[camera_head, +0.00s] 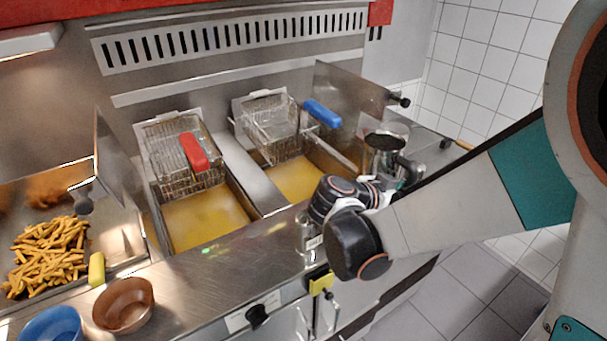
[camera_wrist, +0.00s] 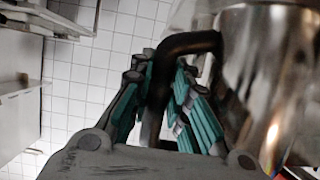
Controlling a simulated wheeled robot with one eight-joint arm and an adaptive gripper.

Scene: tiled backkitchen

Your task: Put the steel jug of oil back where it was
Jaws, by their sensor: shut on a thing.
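The steel jug (camera_head: 383,161) is at the right end of the fryer unit, upright, with a dark round opening on top. My gripper (camera_head: 408,178) is at its right front side, partly hidden by my own arm. In the wrist view the shiny jug (camera_wrist: 285,75) fills the right side. Its black handle (camera_wrist: 188,42) runs between the teal-padded fingers of my gripper (camera_wrist: 160,80), which are shut on it. The jug's base is mostly hidden behind my wrist, so I cannot tell whether it touches the counter.
Two oil vats hold a red-handled basket (camera_head: 178,155) and a blue-handled basket (camera_head: 272,125). A steel panel (camera_head: 350,88) stands behind the jug. Fries (camera_head: 48,258), a brown bowl (camera_head: 123,304) and a blue bowl (camera_head: 50,326) are at left. A small steel canister (camera_head: 308,232) stands on the front ledge.

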